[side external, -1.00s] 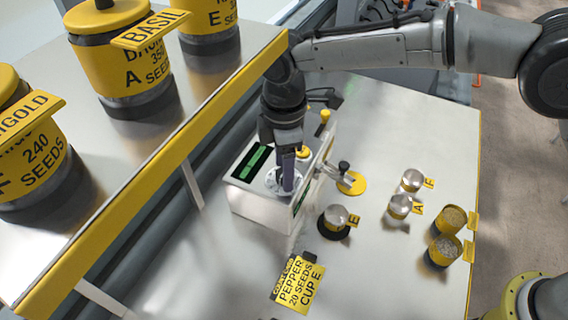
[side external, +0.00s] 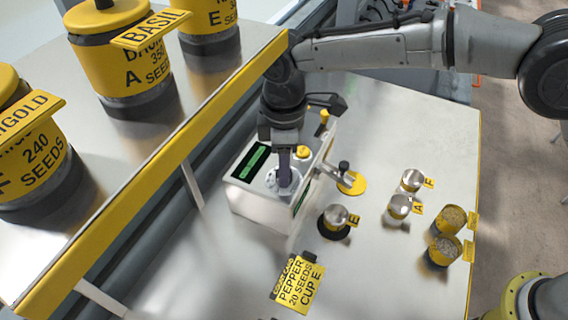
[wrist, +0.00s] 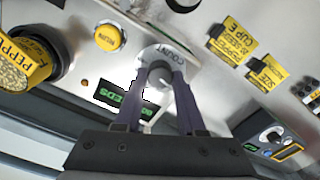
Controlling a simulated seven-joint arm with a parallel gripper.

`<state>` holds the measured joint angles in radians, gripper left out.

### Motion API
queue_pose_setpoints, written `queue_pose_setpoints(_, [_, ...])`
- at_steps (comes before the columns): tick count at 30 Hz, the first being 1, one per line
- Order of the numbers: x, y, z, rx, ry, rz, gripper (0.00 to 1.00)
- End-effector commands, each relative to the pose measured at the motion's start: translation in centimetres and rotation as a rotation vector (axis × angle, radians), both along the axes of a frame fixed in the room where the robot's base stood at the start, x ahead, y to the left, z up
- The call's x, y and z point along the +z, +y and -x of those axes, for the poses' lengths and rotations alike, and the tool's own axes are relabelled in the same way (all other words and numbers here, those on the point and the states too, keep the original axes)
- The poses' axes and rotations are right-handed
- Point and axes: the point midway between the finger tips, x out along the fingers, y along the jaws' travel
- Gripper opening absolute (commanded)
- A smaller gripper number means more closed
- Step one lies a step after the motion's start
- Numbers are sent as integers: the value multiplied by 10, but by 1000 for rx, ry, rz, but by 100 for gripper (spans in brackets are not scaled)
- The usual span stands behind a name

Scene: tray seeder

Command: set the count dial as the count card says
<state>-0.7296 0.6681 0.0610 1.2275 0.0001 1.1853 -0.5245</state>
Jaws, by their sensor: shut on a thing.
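The count dial (wrist: 150,53) is a pale round dial marked COUNT on top of the white seeder box (side external: 258,206). My gripper (side external: 284,182) points down onto the dial and is shut on its knob; in the wrist view its two fingers (wrist: 160,75) close around the knob. The dial's exact setting cannot be read. A green display (wrist: 125,98) beside the dial shows SEEDS, its number partly hidden by a finger. The yellow count card (side external: 298,285) reads PEPPER, 20 SEEDS, CUP E; it also shows in the wrist view (wrist: 232,42).
A yellow button (wrist: 108,38) sits near the dial. Cup E (side external: 336,217) stands on a dark round base in front of the box; cups A (side external: 400,206) and F (side external: 412,180) stand to the right. Yellow tins (side external: 445,250) stand near the table's right edge. Seed jars (side external: 122,60) line the shelf.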

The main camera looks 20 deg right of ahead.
Motion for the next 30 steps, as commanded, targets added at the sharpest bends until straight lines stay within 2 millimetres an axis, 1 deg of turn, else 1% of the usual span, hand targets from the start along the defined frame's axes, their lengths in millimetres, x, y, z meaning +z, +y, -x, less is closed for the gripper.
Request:
queue_pose_setpoints(18, [1,0,0,-561,-1,-1,0])
queue_pose_setpoints(24, [2,0,0,-700,0,-1,0])
queue_pose_setpoints(30, [2,0,0,-790,0,-1,0])
